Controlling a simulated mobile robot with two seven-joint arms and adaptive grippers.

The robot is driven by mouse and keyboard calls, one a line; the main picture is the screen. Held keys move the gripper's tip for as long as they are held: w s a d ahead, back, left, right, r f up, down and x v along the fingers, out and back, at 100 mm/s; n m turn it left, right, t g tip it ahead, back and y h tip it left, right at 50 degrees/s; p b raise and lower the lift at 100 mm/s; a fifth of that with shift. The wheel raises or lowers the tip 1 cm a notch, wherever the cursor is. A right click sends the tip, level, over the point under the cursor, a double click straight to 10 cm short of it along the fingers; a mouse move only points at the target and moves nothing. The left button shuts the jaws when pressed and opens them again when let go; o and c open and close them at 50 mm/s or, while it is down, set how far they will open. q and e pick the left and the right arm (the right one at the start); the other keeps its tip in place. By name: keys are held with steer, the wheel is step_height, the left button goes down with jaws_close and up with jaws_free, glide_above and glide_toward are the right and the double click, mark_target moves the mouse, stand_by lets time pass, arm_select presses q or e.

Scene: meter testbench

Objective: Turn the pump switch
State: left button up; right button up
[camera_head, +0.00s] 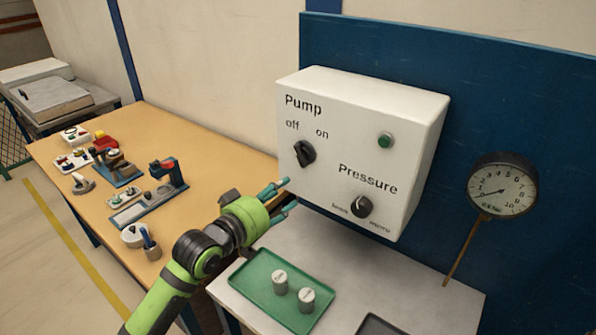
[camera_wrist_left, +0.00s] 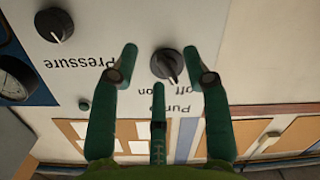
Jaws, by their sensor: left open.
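The pump switch (camera_head: 304,153) is a black rotary knob on the left of the white control box (camera_head: 334,158), below the words "off" and "on". In the left wrist view the switch (camera_wrist_left: 167,66) appears upside down, and its raised bar points towards "off". My left gripper (camera_head: 282,197) is open and empty, below and a little left of the switch, in front of the box. In the wrist view its green fingers (camera_wrist_left: 161,62) flank the switch. They look apart from it, but the depth is hard to judge. My right gripper is not in view.
The pressure knob (camera_head: 361,206) is lower right on the box, below a green lamp (camera_head: 386,139). A round gauge (camera_head: 502,187) hangs at right. A green tray (camera_head: 262,285) with two weights lies below my gripper. A tool-covered wooden table (camera_head: 205,150) stands left.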

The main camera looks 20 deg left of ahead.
arm_select(q)
steer(key=t, duration=0.1)
glide_toward(300, 158)
steer(key=w, duration=0.3)
steer(key=shift+h, duration=0.4)
steer(key=p+x, duration=0.2)
steer(key=x, duration=0.3)
steer(key=shift+w+d+f, duration=0.1)
steer(key=shift+w+d, duration=0.05)
steer(key=shift+d, duration=0.1)
steer(key=shift+w+d+f, duration=0.1)
steer(key=shift+w+d, duration=0.1)
steer(key=shift+w, duration=0.3)
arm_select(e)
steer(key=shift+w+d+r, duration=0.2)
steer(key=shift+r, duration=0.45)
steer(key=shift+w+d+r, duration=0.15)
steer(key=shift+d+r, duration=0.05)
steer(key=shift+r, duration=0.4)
arm_select(q)
jaws_close()
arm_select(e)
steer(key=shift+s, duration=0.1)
